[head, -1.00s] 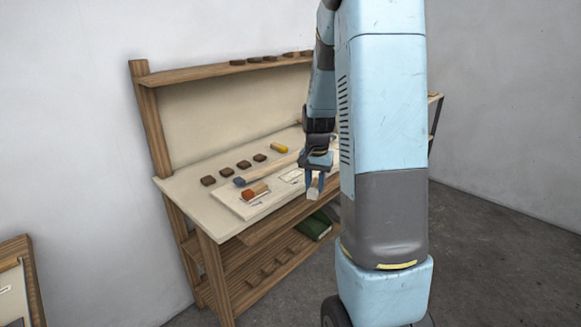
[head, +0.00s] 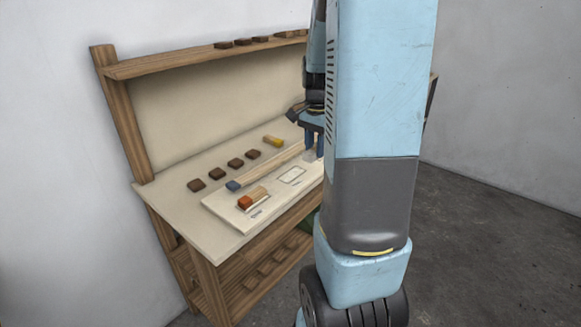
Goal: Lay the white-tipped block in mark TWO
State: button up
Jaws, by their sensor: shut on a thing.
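My gripper (head: 313,140) is shut on the white-tipped block (head: 310,156), its pale end showing below the fingers. The gripper hangs over the right part of the pale board (head: 228,215) on the bench. An empty outlined mark (head: 292,175) lies on the board, left of and nearer than the held block. An orange-tipped block (head: 246,202) lies at the board's left, over another mark. The mark labels are too small to read. My arm hides the board's right end, and I cannot tell how high the block is above it.
A long blue-ended wooden bar (head: 265,169) runs along the board's back edge. A yellow-tipped block (head: 273,141) and several dark brown pieces (head: 219,173) lie behind it. A shelf (head: 180,61) with more dark pieces is above. The bench top's (head: 170,203) left end is clear.

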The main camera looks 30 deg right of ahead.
jog(key=w+a+f, duration=0.1)
jog(key=w+f, duration=0.2)
jog(key=w, duration=0.2)
send_over(291, 175)
notch_tip(291, 175, down, 5)
jog(key=shift+f, duration=1.6)
jog(key=o, duration=1)
jog(key=shift+w+f, duration=0.1)
jog(key=shift+o, duration=0.2)
